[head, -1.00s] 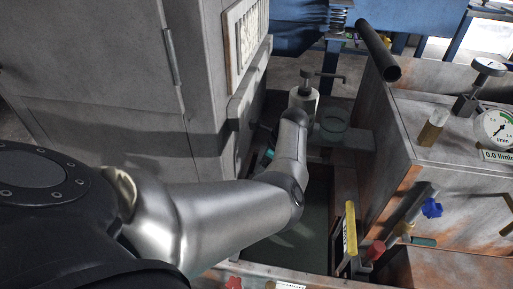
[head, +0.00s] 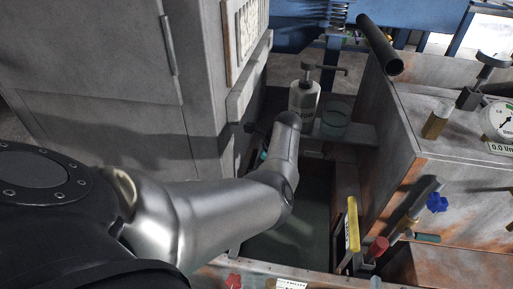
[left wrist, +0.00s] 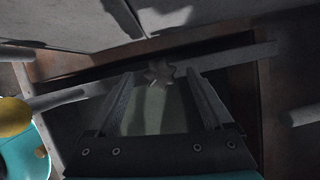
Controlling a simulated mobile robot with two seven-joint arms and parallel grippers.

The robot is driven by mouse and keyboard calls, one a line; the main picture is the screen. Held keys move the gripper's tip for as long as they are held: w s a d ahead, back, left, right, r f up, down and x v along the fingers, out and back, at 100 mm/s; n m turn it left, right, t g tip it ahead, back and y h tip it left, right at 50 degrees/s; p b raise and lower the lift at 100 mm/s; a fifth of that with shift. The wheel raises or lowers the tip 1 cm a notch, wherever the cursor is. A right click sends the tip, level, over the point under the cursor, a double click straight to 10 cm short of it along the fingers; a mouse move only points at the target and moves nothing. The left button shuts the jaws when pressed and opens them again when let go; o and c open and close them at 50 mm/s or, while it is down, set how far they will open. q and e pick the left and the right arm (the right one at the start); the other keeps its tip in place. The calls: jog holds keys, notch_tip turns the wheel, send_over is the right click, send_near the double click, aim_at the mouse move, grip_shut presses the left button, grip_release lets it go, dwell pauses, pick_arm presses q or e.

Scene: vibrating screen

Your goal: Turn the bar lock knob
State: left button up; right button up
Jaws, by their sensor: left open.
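A grey star-shaped knob (left wrist: 158,72) shows in the left wrist view, on a bar (left wrist: 225,58) that runs across the picture. My left gripper (left wrist: 160,80) is open, with its two fingers pointing towards the knob. The knob appears between the fingertips and slightly beyond them; I cannot tell whether they touch it. Nothing is held. In the head view, my left forearm reaches from the left over the dark tank and hides the gripper and this knob. My right gripper is in neither view.
A grey cabinet (head: 95,60) stands close on the left. A white pump bottle (head: 303,102) and a glass beaker (head: 336,120) stand on a ledge behind my forearm. A rusty-edged box with a gauge (head: 502,122), a blue knob (head: 437,203) and a red knob (head: 378,246) lies right.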

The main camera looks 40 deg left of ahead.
pick_arm(q)
grip_shut()
dwell(0.6)
